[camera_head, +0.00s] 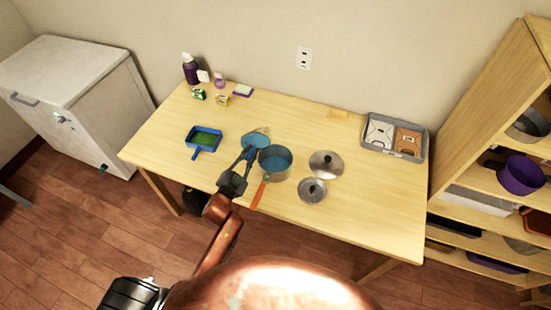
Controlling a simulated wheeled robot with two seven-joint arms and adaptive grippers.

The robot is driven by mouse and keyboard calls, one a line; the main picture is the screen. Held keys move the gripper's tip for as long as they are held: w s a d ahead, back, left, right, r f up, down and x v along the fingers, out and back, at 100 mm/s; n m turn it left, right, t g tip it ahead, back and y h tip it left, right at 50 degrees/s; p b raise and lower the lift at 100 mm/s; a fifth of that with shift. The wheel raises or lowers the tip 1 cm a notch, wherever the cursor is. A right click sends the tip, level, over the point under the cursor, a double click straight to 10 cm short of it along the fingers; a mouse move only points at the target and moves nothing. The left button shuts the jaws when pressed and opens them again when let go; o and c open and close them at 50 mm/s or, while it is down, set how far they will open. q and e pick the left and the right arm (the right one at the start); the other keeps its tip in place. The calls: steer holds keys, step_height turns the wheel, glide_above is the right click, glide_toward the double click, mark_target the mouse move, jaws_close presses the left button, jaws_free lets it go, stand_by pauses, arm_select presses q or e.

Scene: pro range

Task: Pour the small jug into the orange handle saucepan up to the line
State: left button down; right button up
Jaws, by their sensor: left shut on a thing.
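The saucepan (288,173) is a grey pan with an orange handle (258,194) that points toward the table's front edge. Its inside looks blue. My left gripper (248,154) reaches over the table from the front, just left of the saucepan, and is shut on the small jug (256,138). The jug looks pale blue and is at the upper left side of the pan, close to its rim. I cannot tell how far it is tilted or whether anything flows from it. The fill line is too small to see. My right gripper is not in view.
Two lids (326,163) (312,190) lie right of the saucepan. A blue pan with green content (203,138) is at left. Bottles (190,70) and small items stand at the back left. A grey tray (368,146) is at the back right. The table's right front is clear.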

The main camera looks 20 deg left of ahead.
mark_target(245, 145)
arm_select(q)
steer(key=shift+d+f+m+b, duration=0.1)
steer(key=shift+f+m+b, duration=0.2)
steer(key=shift+m+b, duration=0.5)
steer(key=shift+d+f+m+b, duration=0.1)
steer(key=shift+f+m+b, duration=0.15)
steer(key=shift+m+b, duration=0.55)
stand_by(3.1)
steer(key=r+n+p, duration=0.1)
steer(key=n+p, duration=0.1)
steer(key=r+n+p, duration=0.1)
steer(key=p, duration=0.2)
steer(key=shift+a+r+n, duration=0.35)
steer(key=shift+a+n, duration=0.05)
steer(key=shift+s+f, duration=0.1)
steer(key=shift+f, duration=0.35)
steer(key=shift+w+a+r+n, duration=0.15)
steer(key=shift+w+r+n, duration=0.05)
steer(key=shift+n, duration=0.3)
steer(key=a+f+n+p, duration=0.1)
steer(key=n, duration=0.1)
steer(key=a+f+n+p, duration=0.1)
steer(key=a+n, duration=0.1)
steer(key=shift+w+a+f, duration=0.1)
steer(key=shift+w+a, duration=0.05)
step_height(245, 145, down, 6)
steer(key=a+n+b, duration=0.2)
steer(key=n, duration=0.1)
steer(key=shift+w+a+n, duration=0.15)
steer(key=shift+n, duration=0.25)
